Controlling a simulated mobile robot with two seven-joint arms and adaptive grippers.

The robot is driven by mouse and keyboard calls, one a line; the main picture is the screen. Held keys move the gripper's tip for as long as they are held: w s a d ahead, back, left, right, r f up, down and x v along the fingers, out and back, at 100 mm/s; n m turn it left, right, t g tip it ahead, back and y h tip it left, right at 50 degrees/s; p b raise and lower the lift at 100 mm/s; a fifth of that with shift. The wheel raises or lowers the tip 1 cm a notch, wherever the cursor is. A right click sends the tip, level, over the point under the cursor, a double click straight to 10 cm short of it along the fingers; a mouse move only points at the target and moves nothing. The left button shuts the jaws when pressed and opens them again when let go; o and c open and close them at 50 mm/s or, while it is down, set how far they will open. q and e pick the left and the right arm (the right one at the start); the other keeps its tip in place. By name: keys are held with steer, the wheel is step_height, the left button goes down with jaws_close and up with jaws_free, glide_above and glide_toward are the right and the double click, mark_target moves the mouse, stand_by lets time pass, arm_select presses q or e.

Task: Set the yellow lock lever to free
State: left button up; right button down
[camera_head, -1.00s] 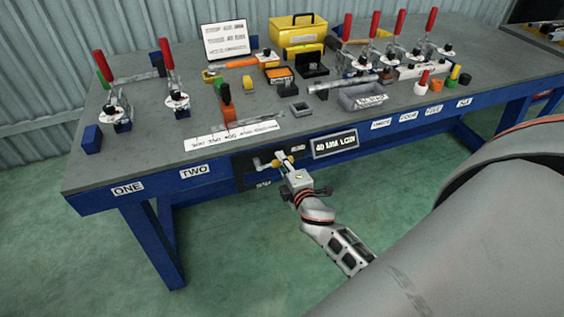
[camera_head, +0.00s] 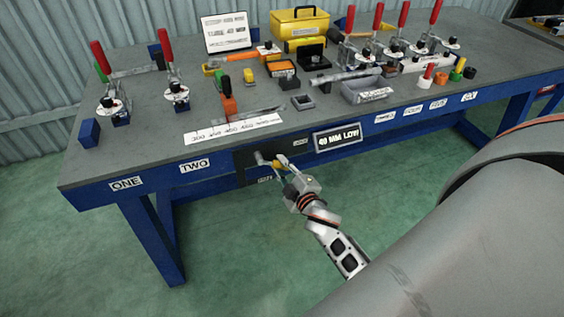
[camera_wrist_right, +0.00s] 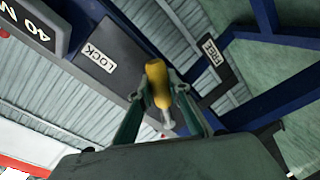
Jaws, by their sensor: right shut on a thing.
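The yellow lock lever (camera_head: 279,165) sticks out from a dark plate on the front edge of the bench. Its handle also shows in the right wrist view (camera_wrist_right: 157,83). My right gripper (camera_head: 283,169) is shut on the lever, with a finger on each side of the handle in the wrist view (camera_wrist_right: 160,98). A LOCK label (camera_wrist_right: 97,59) and a FREE label (camera_wrist_right: 212,52) flank the handle in the wrist view. The handle lies between the two labels there. My left gripper is not in view.
The blue-edged bench (camera_head: 110,165) carries red-handled clamps (camera_head: 173,85), a yellow toolbox (camera_head: 299,27), a grey bin (camera_head: 365,92) and a white scale strip (camera_head: 232,129). A "40 MM LOW" sign (camera_head: 337,138) is right of the lever. The floor in front is clear.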

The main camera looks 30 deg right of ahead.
steer(key=m, duration=0.1)
steer(key=a+f+m, duration=0.1)
steer(key=shift+w+f+m+y, duration=0.1)
steer(key=shift+f+m+y, duration=0.15)
steer(key=shift+m+y, duration=0.05)
steer(key=a+m, duration=0.1)
steer(key=m, duration=0.1)
steer(key=a+f+m+t, duration=0.1)
steer(key=m, duration=0.1)
steer(key=w+a+m, duration=0.1)
steer(key=m, duration=0.1)
steer(key=shift+a+f, duration=0.4)
steer(key=shift+a+t, duration=0.1)
steer(key=shift+t, duration=0.2)
steer(key=c, duration=1.9)
jaws_free()
